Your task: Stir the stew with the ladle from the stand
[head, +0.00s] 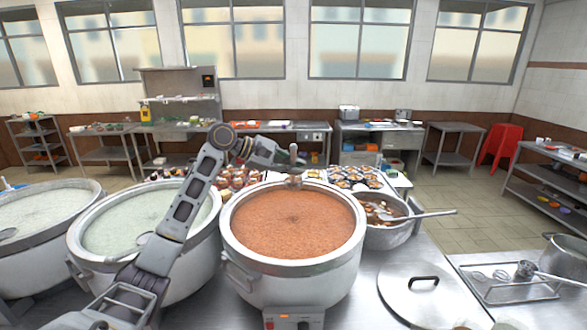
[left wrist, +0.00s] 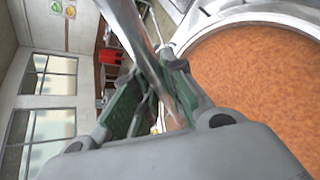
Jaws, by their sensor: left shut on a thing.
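A large pot (head: 232,250) in the middle holds orange-brown stew (head: 292,222), which also shows in the left wrist view (left wrist: 250,90). My left gripper (head: 294,182) is at the far rim of this pot. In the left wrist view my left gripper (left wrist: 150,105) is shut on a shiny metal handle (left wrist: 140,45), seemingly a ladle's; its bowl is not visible. Another ladle (head: 425,214) lies across a smaller pot (head: 385,236) of dark, chunky food. A tray-like stand (head: 510,292) at the right bears metal utensils. My right gripper is not in view.
Two pots of pale congee (head: 45,212) (head: 140,218) stand at the left, the nearer one partly behind my left arm. A round lid (head: 425,292) lies on the steel counter (head: 350,305). Trays of small bowls (head: 355,178) stand behind the stew pot. Another pot (head: 563,258) is at the right edge.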

